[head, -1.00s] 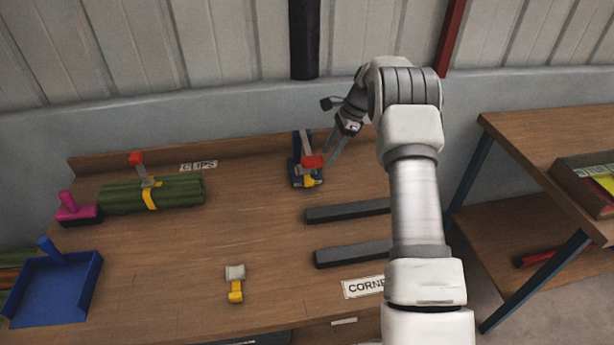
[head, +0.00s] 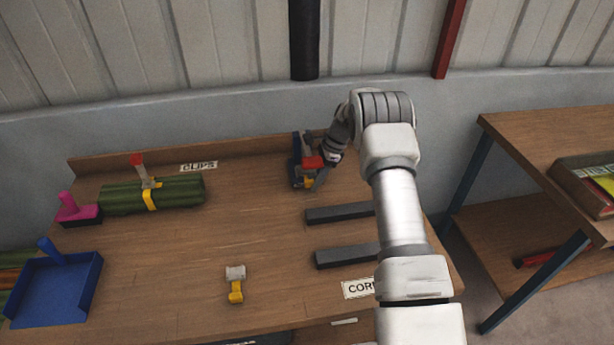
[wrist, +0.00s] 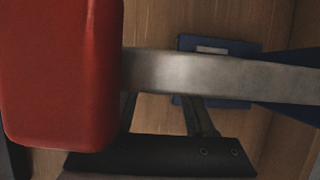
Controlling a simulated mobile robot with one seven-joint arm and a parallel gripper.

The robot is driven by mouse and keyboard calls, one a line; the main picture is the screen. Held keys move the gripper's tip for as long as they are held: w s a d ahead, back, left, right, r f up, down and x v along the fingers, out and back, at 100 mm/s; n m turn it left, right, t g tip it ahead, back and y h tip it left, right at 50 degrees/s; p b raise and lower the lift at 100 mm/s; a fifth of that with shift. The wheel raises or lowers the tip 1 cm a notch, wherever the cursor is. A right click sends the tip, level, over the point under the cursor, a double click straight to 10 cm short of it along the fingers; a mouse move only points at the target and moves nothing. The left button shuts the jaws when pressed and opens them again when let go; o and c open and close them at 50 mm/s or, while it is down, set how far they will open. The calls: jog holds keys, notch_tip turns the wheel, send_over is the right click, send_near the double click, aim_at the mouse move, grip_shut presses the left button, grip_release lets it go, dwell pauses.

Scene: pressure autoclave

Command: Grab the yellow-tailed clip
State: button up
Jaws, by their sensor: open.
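A small clip with a grey head and a yellow tail (head: 236,284) lies on the bench near its front middle. My gripper (head: 319,180) is at the back of the bench, far from that clip and close beside a blue-based tool (head: 297,172) with a red handle (head: 313,162) and a yellow part low down. My gripper is open; I cannot tell whether it touches the tool. In the wrist view the red handle (wrist: 60,75) fills the left, and a grey metal bar (wrist: 220,75) crosses above a dark blue base (wrist: 225,47). The grey-and-yellow clip is not in the wrist view.
Left on the bench are a green bundle (head: 180,193) with a yellow band and red-topped lever, a magenta-handled block (head: 78,213) and a blue tray (head: 55,290). Two dark bars (head: 340,213) lie right of centre. The bench middle is clear. A second bench (head: 520,135) stands right.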

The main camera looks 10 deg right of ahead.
jog(key=shift+c, duration=0.2)
grip_shut()
jog(key=shift+r, duration=0.1)
